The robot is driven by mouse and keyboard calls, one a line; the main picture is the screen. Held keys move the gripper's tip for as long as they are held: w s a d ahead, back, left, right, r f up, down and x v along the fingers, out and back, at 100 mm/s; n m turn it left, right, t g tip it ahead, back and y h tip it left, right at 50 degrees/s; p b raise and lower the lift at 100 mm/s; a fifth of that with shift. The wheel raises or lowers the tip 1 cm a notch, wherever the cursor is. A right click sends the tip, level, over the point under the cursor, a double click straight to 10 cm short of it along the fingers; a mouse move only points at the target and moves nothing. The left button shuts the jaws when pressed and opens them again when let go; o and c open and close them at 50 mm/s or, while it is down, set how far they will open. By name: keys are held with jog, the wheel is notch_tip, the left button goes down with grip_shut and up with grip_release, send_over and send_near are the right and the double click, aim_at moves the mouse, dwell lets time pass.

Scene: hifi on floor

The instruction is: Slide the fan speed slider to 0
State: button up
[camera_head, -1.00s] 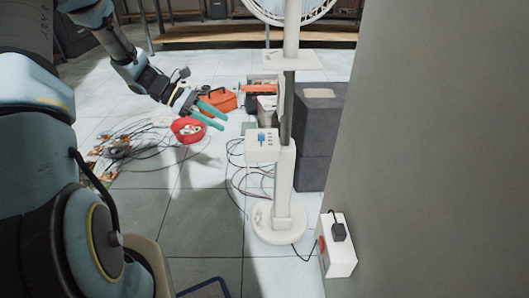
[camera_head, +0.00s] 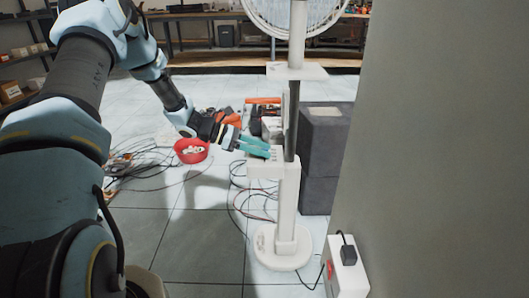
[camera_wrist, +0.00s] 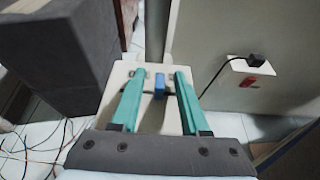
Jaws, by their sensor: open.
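The white pedestal fan (camera_head: 288,190) stands on the floor right of centre in the head view. Its control box (camera_head: 264,168) sticks out to the left of the post. In the wrist view, the top of the control panel (camera_wrist: 150,115) carries a blue slider knob (camera_wrist: 160,86) on a dark slot. My gripper (camera_head: 268,150) is at the box's top. In the wrist view my gripper (camera_wrist: 160,72) is open, with one teal finger on each side of the blue knob. Neither finger clearly touches it. In the head view the fingers hide the knob.
A dark grey block stack (camera_head: 320,165) stands right behind the fan, beside a grey wall (camera_head: 440,150). A white power box with a black plug (camera_head: 346,268) sits at the wall's foot. A red bowl (camera_head: 190,151) and loose cables lie on the floor to the left.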

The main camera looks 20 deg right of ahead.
jog(key=shift+s+d+f, duration=0.2)
jog(key=shift+s+d, duration=0.05)
jog(key=shift+d, duration=0.15)
grip_shut()
dwell(1.3)
